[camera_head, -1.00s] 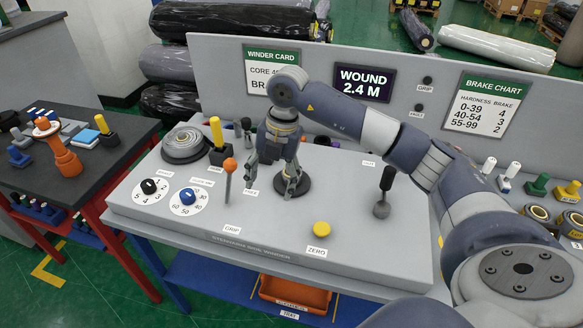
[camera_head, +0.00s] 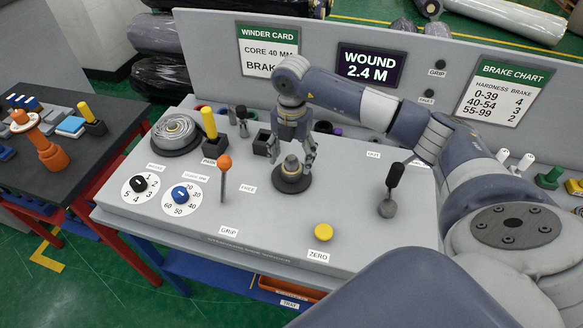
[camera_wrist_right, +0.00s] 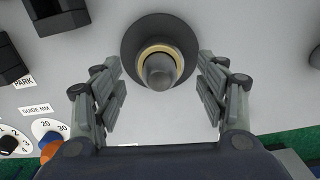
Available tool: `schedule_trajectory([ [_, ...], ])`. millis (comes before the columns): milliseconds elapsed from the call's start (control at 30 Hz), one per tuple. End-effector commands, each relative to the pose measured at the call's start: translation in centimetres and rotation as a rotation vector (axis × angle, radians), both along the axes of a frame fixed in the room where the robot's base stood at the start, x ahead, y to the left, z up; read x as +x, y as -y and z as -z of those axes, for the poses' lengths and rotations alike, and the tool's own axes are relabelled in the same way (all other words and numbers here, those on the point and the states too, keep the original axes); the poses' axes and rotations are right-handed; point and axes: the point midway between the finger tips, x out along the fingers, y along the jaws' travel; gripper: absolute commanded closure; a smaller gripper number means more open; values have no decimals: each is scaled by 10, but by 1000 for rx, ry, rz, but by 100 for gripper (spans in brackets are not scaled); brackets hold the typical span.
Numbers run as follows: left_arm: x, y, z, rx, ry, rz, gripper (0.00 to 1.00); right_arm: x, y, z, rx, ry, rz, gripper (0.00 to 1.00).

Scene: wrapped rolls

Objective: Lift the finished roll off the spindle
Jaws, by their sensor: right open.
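The spindle stands on the grey winder deck with a dark round disc (camera_head: 292,184) low around it. In the right wrist view the dark disc (camera_wrist_right: 131,50) surrounds a gold ring (camera_wrist_right: 178,67) and a grey rounded spindle top (camera_wrist_right: 159,73). I cannot tell whether the disc is the wound roll or a base. My right gripper (camera_head: 293,164) points down over the spindle, open and empty. In the right wrist view its fingers (camera_wrist_right: 160,95) are apart on either side of the spindle top, with gaps to the disc. My left gripper is not in view.
An orange-knobbed GRIP lever (camera_head: 223,185) stands left of the spindle, and a black-handled lever (camera_head: 391,190) stands right. A yellow ZERO button (camera_head: 323,232) is in front. A grey coil (camera_head: 176,132) lies at the deck's back left. The display (camera_head: 370,65) reads WOUND 2.4 M.

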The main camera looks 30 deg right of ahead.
Motion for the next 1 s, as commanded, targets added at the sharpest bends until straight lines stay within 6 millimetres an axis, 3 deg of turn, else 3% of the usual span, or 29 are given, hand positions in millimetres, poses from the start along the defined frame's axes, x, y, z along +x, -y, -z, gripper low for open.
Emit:
schedule_trajectory([
  [100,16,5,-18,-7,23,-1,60,-1,0,15,0,-7,2,34],
  [300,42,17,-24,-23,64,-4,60,1,0,39,2,-1,1,34],
  [533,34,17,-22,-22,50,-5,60,1,0,41,1,1,0,34],
  [767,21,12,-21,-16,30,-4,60,1,0,41,1,0,1,82],
  [1000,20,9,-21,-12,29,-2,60,1,0,41,1,1,1,82],
])
